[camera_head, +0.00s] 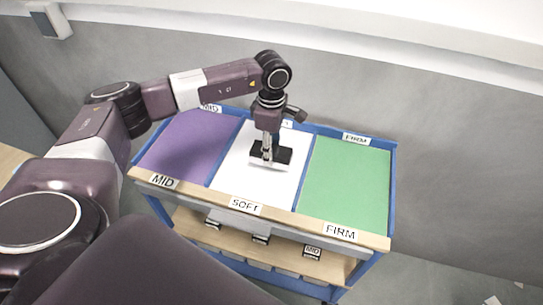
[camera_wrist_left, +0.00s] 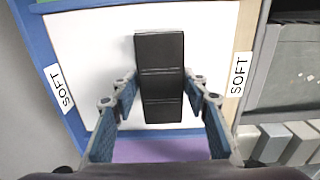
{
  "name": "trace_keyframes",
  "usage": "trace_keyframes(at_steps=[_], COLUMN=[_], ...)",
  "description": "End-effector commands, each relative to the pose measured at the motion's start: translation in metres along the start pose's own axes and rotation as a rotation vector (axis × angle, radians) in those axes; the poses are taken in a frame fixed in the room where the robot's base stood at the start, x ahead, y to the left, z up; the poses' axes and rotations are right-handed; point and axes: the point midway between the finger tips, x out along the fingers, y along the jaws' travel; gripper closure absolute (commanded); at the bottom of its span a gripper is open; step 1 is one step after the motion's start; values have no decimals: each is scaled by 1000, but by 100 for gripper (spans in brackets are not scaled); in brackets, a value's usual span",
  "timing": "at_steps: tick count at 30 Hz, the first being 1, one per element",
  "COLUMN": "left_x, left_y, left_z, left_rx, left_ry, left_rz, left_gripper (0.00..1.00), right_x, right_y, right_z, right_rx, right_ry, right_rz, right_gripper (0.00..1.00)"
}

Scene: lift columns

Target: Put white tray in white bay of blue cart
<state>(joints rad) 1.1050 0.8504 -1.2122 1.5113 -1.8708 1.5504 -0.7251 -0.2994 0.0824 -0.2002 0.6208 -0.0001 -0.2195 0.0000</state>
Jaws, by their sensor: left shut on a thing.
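The blue cart (camera_head: 393,190) has three bays on top: purple, white and green. The white bay (camera_head: 235,172) is in the middle, with SOFT labels; its white surface also shows in the left wrist view (camera_wrist_left: 95,50). My left gripper (camera_head: 268,150) points down over this bay, shut on a black ridged block (camera_head: 284,156). In the left wrist view the block (camera_wrist_left: 159,50) sits between the two fingers (camera_wrist_left: 160,92). I cannot tell the white tray's outline from the white bay floor, nor whether the block is its handle. My right gripper is not in view.
The purple bay (camera_head: 190,145) with MID labels is on the left, the green bay (camera_head: 345,180) with FIRM labels on the right. A wooden lower shelf (camera_head: 285,260) holds several small dark labelled items. A grey wall (camera_head: 450,140) stands close behind the cart.

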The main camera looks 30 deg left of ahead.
Motion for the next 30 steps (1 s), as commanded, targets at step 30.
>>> trace_keyframes(at_steps=[30], left_x=[44], left_y=[0], left_z=[0], left_rx=[1], left_ry=[0], left_rz=[0], left_gripper=[41], right_x=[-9], right_y=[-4], right_z=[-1], right_rx=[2], right_ry=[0], right_rz=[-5], right_gripper=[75])
